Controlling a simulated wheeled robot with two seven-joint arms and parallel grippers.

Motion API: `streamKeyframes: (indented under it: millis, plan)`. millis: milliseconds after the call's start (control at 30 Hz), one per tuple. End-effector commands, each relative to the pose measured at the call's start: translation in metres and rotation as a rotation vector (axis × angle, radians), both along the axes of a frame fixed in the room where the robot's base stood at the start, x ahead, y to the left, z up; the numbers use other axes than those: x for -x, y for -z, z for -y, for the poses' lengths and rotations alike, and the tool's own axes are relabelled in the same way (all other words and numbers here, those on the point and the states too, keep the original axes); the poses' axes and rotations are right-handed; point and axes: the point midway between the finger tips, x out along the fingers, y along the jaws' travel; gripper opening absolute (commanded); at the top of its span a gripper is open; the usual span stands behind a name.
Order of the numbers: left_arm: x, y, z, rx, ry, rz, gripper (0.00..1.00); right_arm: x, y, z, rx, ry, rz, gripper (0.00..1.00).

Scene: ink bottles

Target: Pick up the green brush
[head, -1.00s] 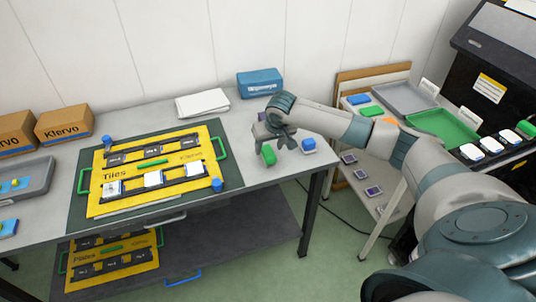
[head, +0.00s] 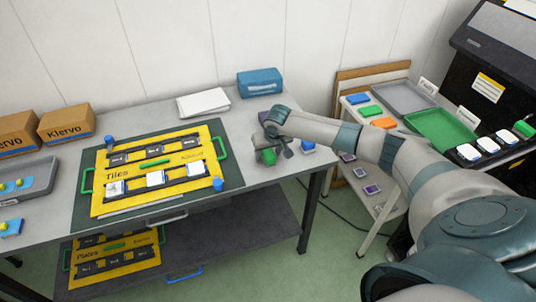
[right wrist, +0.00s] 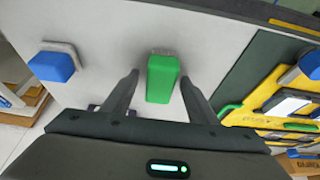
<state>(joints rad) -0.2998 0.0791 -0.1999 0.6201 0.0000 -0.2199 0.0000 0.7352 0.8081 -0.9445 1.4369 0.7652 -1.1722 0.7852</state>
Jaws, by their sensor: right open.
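The green brush (head: 269,156) sits on the grey table near its right end. In the right wrist view the green brush (right wrist: 162,78) shows as a green block with a pale bristle edge at its far end. My right gripper (right wrist: 160,88) is open, with one finger on each side of the brush and a gap on both sides. In the head view my right gripper (head: 272,149) is over the brush and hides part of it. My left gripper is not in view.
A blue brush (head: 308,147) stands just right of the gripper; it also shows in the right wrist view (right wrist: 52,66). The yellow tile board (head: 130,185) lies to the left on a dark mat (head: 85,205). White paper (head: 203,103) and a blue box (head: 260,82) are behind.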

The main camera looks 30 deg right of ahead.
Motion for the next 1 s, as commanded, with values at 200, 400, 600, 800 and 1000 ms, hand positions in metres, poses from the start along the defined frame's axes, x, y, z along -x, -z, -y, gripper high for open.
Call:
streamKeyframes:
  millis: [200,400,600,800,1000]
  plan:
    - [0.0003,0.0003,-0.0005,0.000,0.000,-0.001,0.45,-0.0001,0.0005,-0.0001,0.000,0.000,0.000,0.53]
    - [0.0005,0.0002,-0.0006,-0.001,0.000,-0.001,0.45,0.0000,0.0003,0.0000,0.000,0.000,0.000,0.53]
    - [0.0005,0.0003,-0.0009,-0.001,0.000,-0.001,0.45,0.0000,0.0003,0.0001,0.000,0.000,0.000,0.12]
    - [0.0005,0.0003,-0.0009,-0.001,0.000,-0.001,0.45,-0.0002,0.0000,0.0001,0.000,0.000,0.001,0.08]
    - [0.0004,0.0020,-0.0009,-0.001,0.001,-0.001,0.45,-0.0004,-0.0020,0.0002,0.000,0.000,0.001,0.08]
